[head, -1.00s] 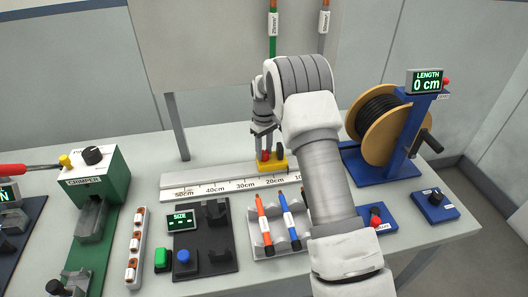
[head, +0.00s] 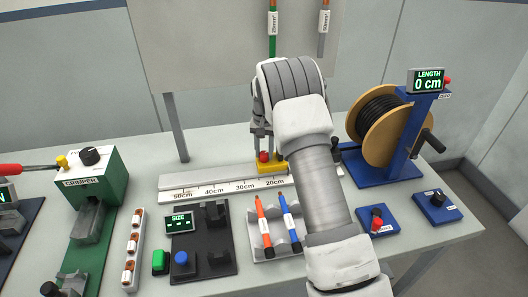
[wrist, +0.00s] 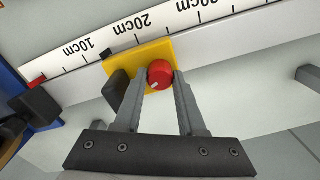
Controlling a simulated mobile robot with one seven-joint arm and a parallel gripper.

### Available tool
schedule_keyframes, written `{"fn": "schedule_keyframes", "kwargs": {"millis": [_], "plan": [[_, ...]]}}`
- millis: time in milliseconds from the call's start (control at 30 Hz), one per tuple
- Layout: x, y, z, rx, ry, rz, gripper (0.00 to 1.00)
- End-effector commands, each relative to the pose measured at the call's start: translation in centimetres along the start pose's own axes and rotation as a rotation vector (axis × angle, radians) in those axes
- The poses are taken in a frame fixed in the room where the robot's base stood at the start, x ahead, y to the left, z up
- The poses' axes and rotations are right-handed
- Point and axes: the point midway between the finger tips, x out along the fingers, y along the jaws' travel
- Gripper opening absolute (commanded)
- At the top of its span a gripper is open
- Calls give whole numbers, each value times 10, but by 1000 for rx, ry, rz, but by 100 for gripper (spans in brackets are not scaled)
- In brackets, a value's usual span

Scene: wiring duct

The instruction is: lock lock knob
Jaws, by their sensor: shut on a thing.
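The lock knob (wrist: 159,74) is a round red knob with a small white mark, on a yellow slider block (wrist: 116,66) on the white ruler rail. In the head view the red knob (head: 263,156) shows just under my fingertips, and the yellow block (head: 272,169) is partly covered by my arm. My gripper (wrist: 160,80) is shut on the red knob, with one finger on each side of it. A dark grip (wrist: 116,88) stands on the block, left of the fingers in the wrist view.
The ruler rail (head: 215,188) runs across the table. A cable spool (head: 385,125) on a blue stand with a length display is at right. The crimper (head: 92,185) stands at left.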

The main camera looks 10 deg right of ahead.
Motion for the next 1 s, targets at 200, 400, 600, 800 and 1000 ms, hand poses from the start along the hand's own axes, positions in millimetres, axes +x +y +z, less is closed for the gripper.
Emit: {"fn": "schedule_keyframes", "kwargs": {"millis": [200,400,600,800,1000], "plan": [[-1,0,0,174,2,-1,0],[-1,0,0,290,2,0,0],[-1,0,0,358,2,-1,0],[-1,0,-1,385,2,-2,0],[-1,0,-1,388,2,-2,0]]}}
